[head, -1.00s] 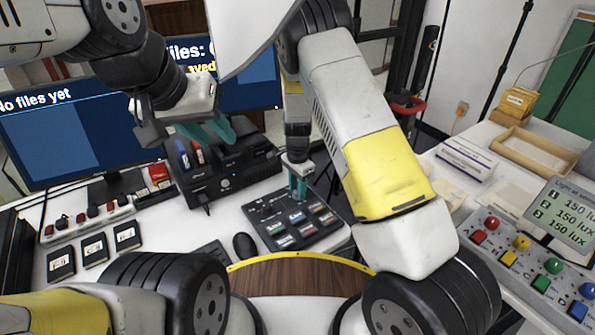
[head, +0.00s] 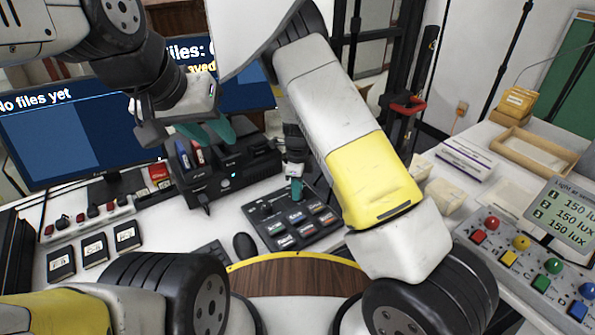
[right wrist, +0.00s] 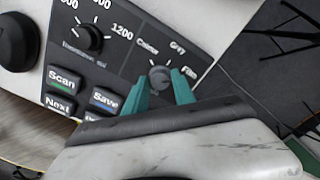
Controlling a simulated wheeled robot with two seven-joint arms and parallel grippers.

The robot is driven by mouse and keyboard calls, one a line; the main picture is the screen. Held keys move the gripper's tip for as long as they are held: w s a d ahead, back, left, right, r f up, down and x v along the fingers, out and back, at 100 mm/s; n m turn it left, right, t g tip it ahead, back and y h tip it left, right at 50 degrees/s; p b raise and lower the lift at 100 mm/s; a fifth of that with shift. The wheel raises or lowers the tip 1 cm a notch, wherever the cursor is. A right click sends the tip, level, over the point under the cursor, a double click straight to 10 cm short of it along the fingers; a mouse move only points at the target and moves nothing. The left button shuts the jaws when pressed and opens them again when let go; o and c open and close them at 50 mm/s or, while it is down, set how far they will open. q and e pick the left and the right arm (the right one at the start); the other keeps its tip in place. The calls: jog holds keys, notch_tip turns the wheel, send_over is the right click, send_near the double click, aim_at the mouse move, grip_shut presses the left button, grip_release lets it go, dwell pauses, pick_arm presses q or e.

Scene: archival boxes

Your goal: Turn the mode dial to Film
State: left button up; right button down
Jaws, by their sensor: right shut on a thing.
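The mode dial (right wrist: 159,76) is a small grey knob on the dark control panel (right wrist: 120,62), with the labels Colour, Grey and Film around it. My right gripper (right wrist: 160,82) has its teal fingertips on either side of the dial and is shut on it. I cannot tell for sure which label the dial's mark points at. In the head view, my right gripper (head: 296,190) comes down on the back of the panel (head: 268,228), and its fingers hide the dial. My left gripper (head: 207,131) is open and empty, above the black drive dock.
The black dock (head: 225,178) stands left of the panel, with a monitor (head: 75,125) behind. A second knob (right wrist: 90,38) is near the mode dial. A coloured button box (head: 510,265) stands at right.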

jog(key=shift+m, duration=0.6)
jog(key=c, duration=1)
grip_release()
jog(key=shift+c, duration=0.2)
